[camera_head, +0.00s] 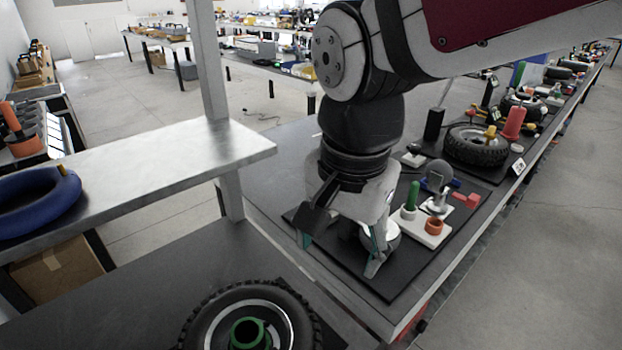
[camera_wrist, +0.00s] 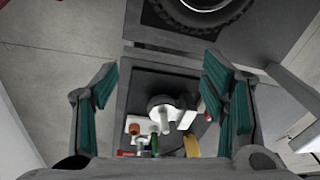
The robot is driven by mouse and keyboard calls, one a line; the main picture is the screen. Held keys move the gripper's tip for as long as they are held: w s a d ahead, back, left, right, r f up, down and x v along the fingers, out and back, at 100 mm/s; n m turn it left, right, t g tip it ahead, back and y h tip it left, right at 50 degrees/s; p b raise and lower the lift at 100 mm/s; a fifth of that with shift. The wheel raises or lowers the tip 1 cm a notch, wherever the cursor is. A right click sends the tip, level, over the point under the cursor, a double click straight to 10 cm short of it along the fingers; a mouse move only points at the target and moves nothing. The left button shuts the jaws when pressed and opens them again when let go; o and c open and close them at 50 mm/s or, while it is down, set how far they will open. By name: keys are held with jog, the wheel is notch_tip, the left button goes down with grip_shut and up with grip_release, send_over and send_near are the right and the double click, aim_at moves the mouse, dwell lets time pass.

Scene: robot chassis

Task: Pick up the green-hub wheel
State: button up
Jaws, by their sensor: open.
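The green-hub wheel (camera_head: 249,331) lies flat at the bottom of the head view, with a black knobbly tyre, silver rim and green ring hub; its lower part is cut off. My gripper (camera_head: 341,257) is to its upper right, pointing down over another dark mat. The teal-padded fingers are apart, and they also show wide open in the wrist view (camera_wrist: 155,100). Nothing is held between them. Part of a tyre with a silver rim (camera_wrist: 185,20) shows at the wrist view's top edge; its hub is cut off, so I cannot tell its colour.
Below my gripper, a mat (camera_head: 385,286) bears a white board (camera_head: 432,237), a green peg (camera_head: 412,196) and an orange ring (camera_head: 433,226). Another wheel (camera_head: 475,146) lies farther right. A metal shelf (camera_head: 150,165) with a post and a blue ring (camera_head: 35,200) stands left.

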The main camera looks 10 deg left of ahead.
jog(key=s+a+f+m+g+b, duration=0.25)
jog(key=a+f, duration=0.45)
jog(key=a, duration=0.6)
send_near(247, 333)
jog(key=s+d, duration=0.1)
jog(key=s, duration=0.2)
jog(key=shift+m+t, duration=0.25)
jog(key=shift+t, duration=0.2)
jog(key=shift+w+f+b, duration=0.2)
jog(key=shift+f+b, duration=0.55)
jog(key=shift+f, duration=2.4)
jog(key=shift+c, duration=0.6)
jog(key=shift+a+r, duration=0.1)
grip_shut()
